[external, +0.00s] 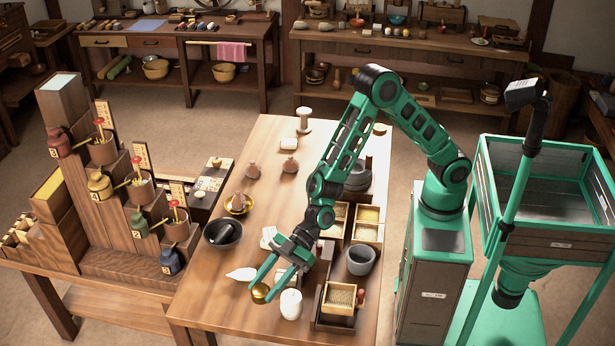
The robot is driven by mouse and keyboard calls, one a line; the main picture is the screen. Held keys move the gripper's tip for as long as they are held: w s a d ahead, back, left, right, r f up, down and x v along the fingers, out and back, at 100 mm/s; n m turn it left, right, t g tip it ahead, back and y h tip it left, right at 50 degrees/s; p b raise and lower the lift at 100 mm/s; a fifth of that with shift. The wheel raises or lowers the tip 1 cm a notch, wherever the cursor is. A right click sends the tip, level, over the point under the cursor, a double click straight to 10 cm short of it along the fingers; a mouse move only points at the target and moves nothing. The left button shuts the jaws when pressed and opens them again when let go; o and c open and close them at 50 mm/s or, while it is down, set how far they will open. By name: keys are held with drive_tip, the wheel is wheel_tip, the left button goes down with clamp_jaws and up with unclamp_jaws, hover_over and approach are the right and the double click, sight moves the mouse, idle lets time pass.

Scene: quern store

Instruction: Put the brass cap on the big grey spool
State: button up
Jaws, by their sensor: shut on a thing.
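My gripper (264,289) reaches down over the near part of the wooden table. Its green fingers are shut on a small round brass thing, which looks like the brass cap (260,293). I cannot tell whether the cap touches the table. A pale grey, upright spool (304,120) stands at the far end of the table, well away from my gripper; it looks like the big grey spool. Its top looks bare, but it is small in the picture.
A white jar (291,305) stands just right of the fingertips, and a white pointed thing (241,274) lies to their left. A dark bowl (222,233), a grey cup (361,260) and small brown flasks (290,166) stand on the table. A stepped wooden rack (130,262) stands left.

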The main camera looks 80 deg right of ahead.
drive_tip(key=w+d+r+m+t+h, duration=0.1)
drive_tip(key=w+d+m+t, duration=0.1)
drive_tip(key=w+d, duration=0.65)
drive_tip(key=w+d+r+m+t+h, duration=0.15)
drive_tip(key=w+d, duration=0.35)
drive_tip(key=d, duration=0.7)
drive_tip(key=w+d+r+m+t+h, duration=0.1)
drive_tip(key=w+d+r+m+h, duration=0.15)
drive_tip(key=d, duration=1.05)
drive_tip(key=w+d+r+m+t+h, duration=0.1)
drive_tip(key=w+d+m+h, duration=0.15)
drive_tip(key=d, duration=1.05)
drive_tip(key=s+d+r+m+t+h, duration=0.1)
drive_tip(key=s+d+h, duration=0.1)
drive_tip(key=d, duration=1)
drive_tip(key=s+d+r+m+h, duration=0.1)
drive_tip(key=d+m+h, duration=0.1)
drive_tip(key=d, duration=0.9)
drive_tip(key=m+h, duration=0.4)
hover_over(308, 111)
drive_tip(key=shift+n+y, duration=0.25)
drive_tip(key=f, duration=0.4)
drive_tip(key=shift+a+f, duration=0.25)
drive_tip(key=shift+a, duration=0.1)
drive_tip(key=shift+d+f, duration=0.25)
drive_tip(key=shift+d, duration=0.05)
drive_tip(key=shift+f, duration=1.9)
drive_tip(key=shift+f, duration=0.1)
drive_tip(key=o, duration=1.1)
drive_tip(key=shift+c, duration=0.2)
